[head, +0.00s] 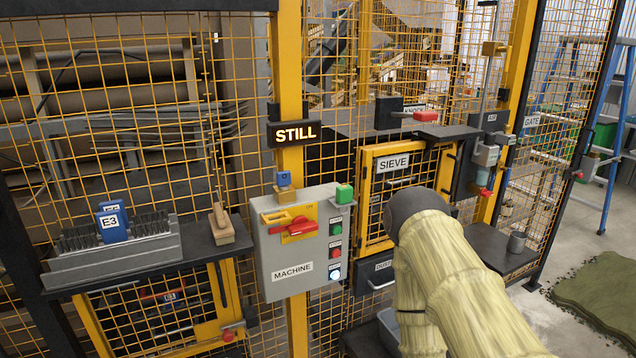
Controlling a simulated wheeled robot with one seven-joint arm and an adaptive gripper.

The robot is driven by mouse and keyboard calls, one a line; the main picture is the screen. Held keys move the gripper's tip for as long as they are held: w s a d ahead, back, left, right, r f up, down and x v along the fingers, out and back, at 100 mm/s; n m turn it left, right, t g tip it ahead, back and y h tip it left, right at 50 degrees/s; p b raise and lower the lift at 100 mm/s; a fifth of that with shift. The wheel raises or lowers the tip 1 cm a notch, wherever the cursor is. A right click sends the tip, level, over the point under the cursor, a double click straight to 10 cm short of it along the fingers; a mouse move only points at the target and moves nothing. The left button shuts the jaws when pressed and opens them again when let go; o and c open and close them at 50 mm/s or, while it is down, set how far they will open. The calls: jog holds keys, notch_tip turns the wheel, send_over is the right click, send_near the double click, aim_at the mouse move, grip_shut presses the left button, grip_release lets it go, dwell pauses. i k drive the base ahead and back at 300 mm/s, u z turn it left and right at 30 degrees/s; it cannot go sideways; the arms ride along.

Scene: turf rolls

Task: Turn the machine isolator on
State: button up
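The machine isolator is a red rotary handle (293,229) on a yellow plate, on the front of the grey MACHINE box (285,285). The handle lies near horizontal, slightly tilted. A yellow piece sits at the plate's upper left; I cannot tell whether it is a lock. My arm, in a pale yellow sleeve with a dark grey joint, reaches up from the lower right and ends to the right of the box, apart from the handle. My gripper's fingers do not show.
A lit STILL sign (294,133) hangs above the box. A button column (335,250) with a bright white lamp is on the box's right. A shelf (150,268) with the E3 tag (111,222) and a wooden-handled brush (221,225) is left. The SIEVE door (393,190) stands behind my arm.

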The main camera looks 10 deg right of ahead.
aim_at(300, 225)
jog(key=u, duration=0.5)
jog(key=k, duration=1.2)
jog(key=z, duration=0.25)
jog(key=i, duration=1.4)
jog(key=z, duration=0.9)
jog(key=i, duration=0.3)
jog(key=u, duration=0.1)
